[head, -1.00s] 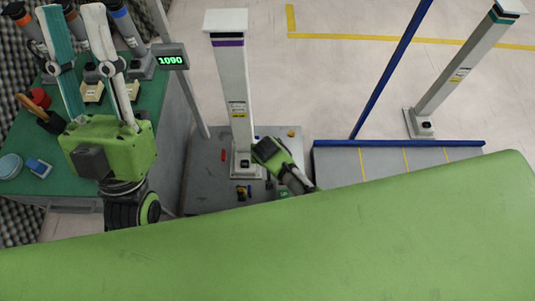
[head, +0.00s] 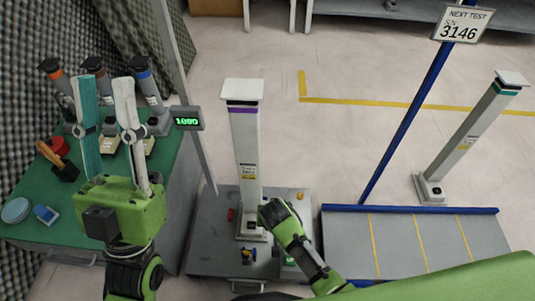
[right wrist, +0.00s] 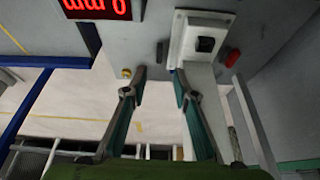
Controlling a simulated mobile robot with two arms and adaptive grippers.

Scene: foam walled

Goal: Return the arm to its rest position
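My left gripper (head: 101,85) is above the green-topped bench at the left of the head view. Its teal and pale fingers point up the picture, spread apart and empty. My right arm shows in the head view with its green wrist (head: 291,232) over the grey cart, beside the foot of a white post (head: 246,150) with a purple band. The right fingertips are hard to see there. In the right wrist view my right gripper (right wrist: 157,75) has its fingertips apart with nothing gripped between them. The post's white base with a black switch (right wrist: 205,44) is just beyond them.
The green bench (head: 160,205) holds upright tools, a red cup and a blue item. The grey cart (head: 205,245) carries small loose items. A sign pole with a 1090 display (head: 187,119) stands between them. A blue-edged platform (head: 395,240) and a leaning white post (head: 465,140) are right.

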